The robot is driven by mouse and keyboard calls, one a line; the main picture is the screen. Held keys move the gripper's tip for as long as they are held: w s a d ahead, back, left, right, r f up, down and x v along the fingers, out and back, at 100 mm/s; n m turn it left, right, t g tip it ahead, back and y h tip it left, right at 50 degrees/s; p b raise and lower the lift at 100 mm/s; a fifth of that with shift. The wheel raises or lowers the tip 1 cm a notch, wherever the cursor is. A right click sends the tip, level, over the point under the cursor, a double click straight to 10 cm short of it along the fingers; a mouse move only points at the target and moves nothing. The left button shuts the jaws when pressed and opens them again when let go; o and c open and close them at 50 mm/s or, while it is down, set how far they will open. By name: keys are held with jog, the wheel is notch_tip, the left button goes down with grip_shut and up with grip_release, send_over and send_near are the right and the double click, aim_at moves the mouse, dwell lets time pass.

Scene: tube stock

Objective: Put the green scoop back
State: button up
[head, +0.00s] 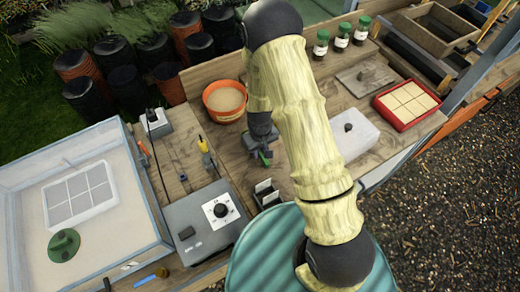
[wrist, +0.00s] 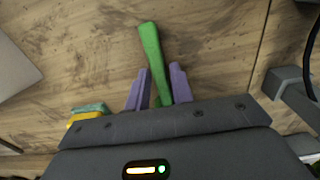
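The green scoop (wrist: 152,50) shows in the wrist view as a slim green handle running between the two purple fingers of my gripper (wrist: 160,90). Both fingers lie close against its sides, and my gripper is shut on it. The lower part of the scoop is hidden behind the gripper body. In the head view my gripper (head: 262,150) hangs over the wooden bench, right of and below the orange bowl, with only a bit of green showing at its tip. Whether the scoop touches the bench is unclear.
An orange bowl (head: 225,101) of tan material stands close by. A grey box with a dial (head: 207,222) and a small black holder (head: 266,194) are nearer. A white container (head: 352,137) and red tray (head: 407,104) stand right. Jars (head: 341,39) line the back.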

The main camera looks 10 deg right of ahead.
aim_at(260, 153)
jog(key=shift+o, duration=0.8)
jog(key=shift+r, duration=0.2)
notch_tip(260, 153, up, 12)
jog(key=b, duration=0.1)
dwell(0.4)
